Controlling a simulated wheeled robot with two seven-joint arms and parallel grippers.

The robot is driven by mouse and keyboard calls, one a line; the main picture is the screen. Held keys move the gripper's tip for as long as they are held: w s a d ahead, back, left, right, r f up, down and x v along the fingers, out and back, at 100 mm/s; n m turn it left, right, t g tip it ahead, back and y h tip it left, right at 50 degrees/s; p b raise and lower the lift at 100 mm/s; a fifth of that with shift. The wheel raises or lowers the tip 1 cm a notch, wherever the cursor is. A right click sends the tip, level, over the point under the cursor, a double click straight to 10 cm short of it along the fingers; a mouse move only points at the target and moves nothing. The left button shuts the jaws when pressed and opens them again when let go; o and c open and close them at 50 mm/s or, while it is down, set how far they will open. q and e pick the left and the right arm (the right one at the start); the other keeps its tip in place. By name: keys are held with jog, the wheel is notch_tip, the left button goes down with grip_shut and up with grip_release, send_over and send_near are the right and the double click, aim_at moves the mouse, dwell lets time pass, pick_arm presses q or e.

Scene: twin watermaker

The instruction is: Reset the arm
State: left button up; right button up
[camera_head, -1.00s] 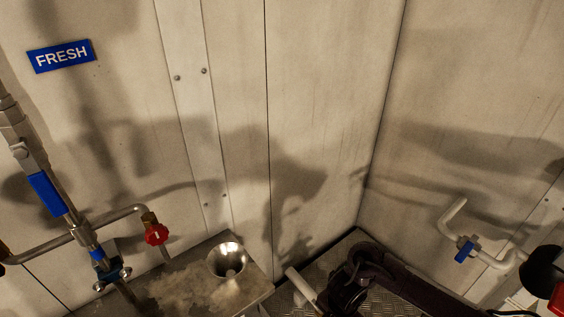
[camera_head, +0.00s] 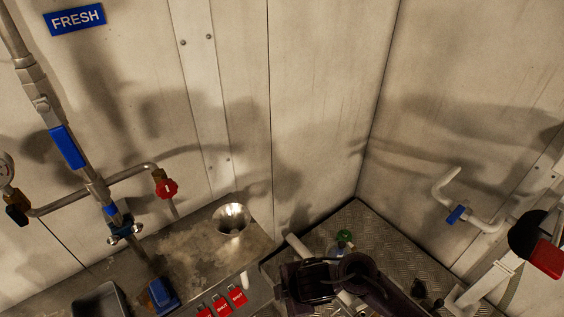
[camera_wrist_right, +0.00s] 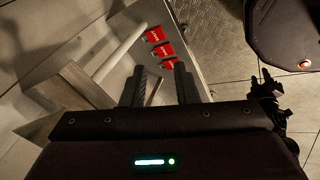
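My right gripper (camera_wrist_right: 161,84) shows in the right wrist view with its two dark fingers apart and nothing between them. In the head view a dark arm of mine (camera_head: 350,280) crosses the lower right, over the metal floor. I cannot make out its fingers there. My left gripper is not in view.
A metal funnel (camera_head: 231,219) sits in the counter (camera_head: 190,242). At the left stand pipes with a blue handle (camera_head: 67,148) and a red valve knob (camera_head: 167,188). A white pipe with a blue valve (camera_head: 456,215) is on the right wall. A green-topped object (camera_head: 344,236) is behind my arm.

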notch_tip(320, 180, up, 5)
jog(key=m+t, duration=0.2)
jog(key=m, duration=0.3)
jog(key=s+d+r+m+g+h, duration=0.1)
jog(key=s+d+r+m+h, duration=0.2)
jog(key=d+m, duration=0.55)
jog(key=s+d+r+m+g, duration=0.1)
jog(key=s+d+r+m, duration=0.1)
jog(key=s+d+m, duration=0.65)
notch_tip(320, 180, down, 31)
jog(key=d+n+g, duration=0.1)
jog(key=d+n, duration=0.1)
jog(key=n, duration=0.1)
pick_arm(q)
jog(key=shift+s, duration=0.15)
pick_arm(e)
jog(key=s+d+f+g, duration=0.1)
jog(key=s+d+f, duration=0.2)
jog(key=s+f, duration=1.4)
jog(key=shift+s+d, duration=0.15)
jog(key=shift+s, duration=0.6)
